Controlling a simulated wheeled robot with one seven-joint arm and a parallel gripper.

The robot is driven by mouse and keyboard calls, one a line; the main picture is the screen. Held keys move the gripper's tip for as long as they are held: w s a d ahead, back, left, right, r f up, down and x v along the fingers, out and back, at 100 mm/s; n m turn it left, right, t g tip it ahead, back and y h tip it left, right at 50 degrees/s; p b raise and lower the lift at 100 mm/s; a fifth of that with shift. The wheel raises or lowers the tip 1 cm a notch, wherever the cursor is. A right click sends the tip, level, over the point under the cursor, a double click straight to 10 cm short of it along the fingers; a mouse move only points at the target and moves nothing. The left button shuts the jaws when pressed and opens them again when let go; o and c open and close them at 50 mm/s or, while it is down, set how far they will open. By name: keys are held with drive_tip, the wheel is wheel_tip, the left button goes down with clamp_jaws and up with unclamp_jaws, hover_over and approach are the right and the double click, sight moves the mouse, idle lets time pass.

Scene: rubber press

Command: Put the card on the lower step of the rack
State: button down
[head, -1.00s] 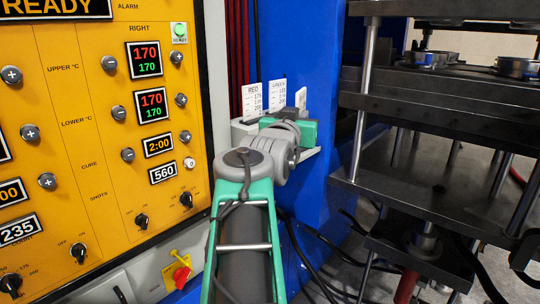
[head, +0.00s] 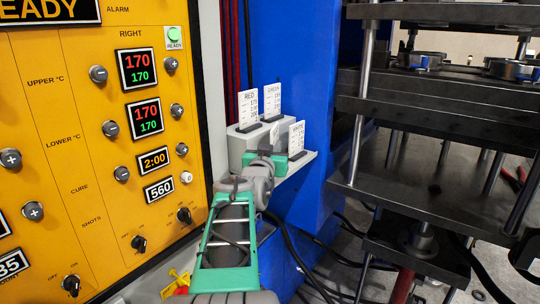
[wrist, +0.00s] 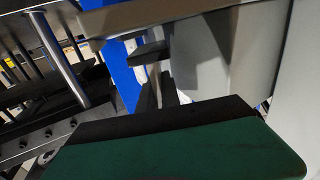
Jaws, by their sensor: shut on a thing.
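The white card marked WHITE (head: 297,138) stands upright above a dark base in the head view, at the right end of the grey rack (head: 237,150). My gripper (head: 291,157) is shut on this card, low down at its base. My arm hides part of the rack's front and its lower step, so I cannot tell whether the base touches the step. In the wrist view a green and black finger (wrist: 180,145) fills the bottom. The card itself is not clear there.
The RED card (head: 248,107) and GREEN card (head: 273,101) stand in the rack higher up. A light grey shelf (head: 308,160) lies under the rack. The yellow control panel (head: 90,150) is close on the left, a blue column (head: 312,60) behind, and the press (head: 440,150) on the right.

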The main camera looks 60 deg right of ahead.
drive_tip(key=shift+f, duration=0.8)
drive_tip(key=shift+s, duration=0.1)
drive_tip(key=shift+f, duration=0.2)
drive_tip(key=c, duration=1.6)
unclamp_jaws()
drive_tip(key=shift+o, duration=0.2)
drive_tip(key=shift+a+r, duration=0.1)
drive_tip(key=shift+r, duration=0.05)
drive_tip(key=b+v, duration=0.6)
drive_tip(key=v, duration=0.6)
